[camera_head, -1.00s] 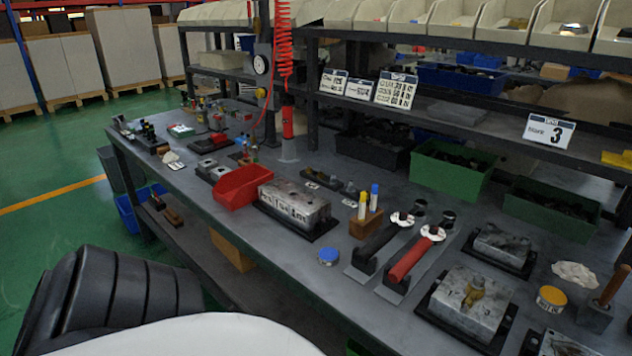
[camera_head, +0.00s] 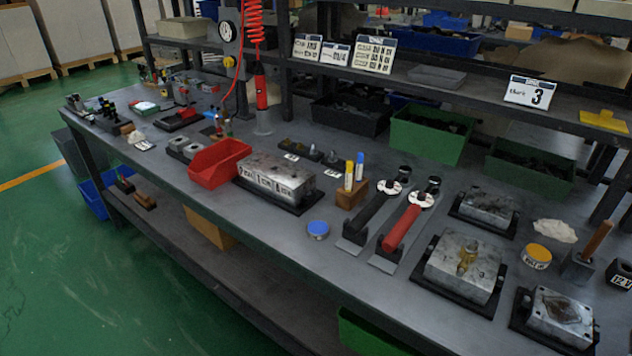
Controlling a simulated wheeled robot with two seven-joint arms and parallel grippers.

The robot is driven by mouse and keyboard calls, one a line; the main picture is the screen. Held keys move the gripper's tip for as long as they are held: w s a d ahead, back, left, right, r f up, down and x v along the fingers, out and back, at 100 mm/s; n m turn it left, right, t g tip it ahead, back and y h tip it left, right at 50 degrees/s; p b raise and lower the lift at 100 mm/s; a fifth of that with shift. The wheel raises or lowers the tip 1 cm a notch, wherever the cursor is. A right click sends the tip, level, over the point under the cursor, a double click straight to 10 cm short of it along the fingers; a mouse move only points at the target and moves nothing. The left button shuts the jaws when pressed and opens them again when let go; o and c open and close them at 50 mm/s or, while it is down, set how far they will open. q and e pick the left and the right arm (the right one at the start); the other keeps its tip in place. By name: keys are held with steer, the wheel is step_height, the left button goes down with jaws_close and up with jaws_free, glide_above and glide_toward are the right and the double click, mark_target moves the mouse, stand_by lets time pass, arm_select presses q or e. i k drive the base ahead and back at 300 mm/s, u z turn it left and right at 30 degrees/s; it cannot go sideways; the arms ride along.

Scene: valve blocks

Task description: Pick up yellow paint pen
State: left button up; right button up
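The yellow paint pen (camera_head: 349,175) stands upright in a small brown block holder (camera_head: 351,196) near the middle of the workbench. Its upper part is yellow and its lower part is pale; its bottom end is hidden in the holder. A blue paint pen (camera_head: 360,167) stands just right of it in the same holder. Neither of my grippers is in view.
The workbench (camera_head: 275,232) is crowded. A metal valve block (camera_head: 275,182) and a red bin (camera_head: 219,164) stand left of the holder. Black-handled (camera_head: 368,212) and red-handled (camera_head: 402,228) tools lie to its right. A blue round tin (camera_head: 318,229) sits in front.

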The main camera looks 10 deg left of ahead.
mark_target(349, 172)
steer(key=u, duration=1.8)
steer(key=i, duration=1.5)
steer(key=z, duration=3.35)
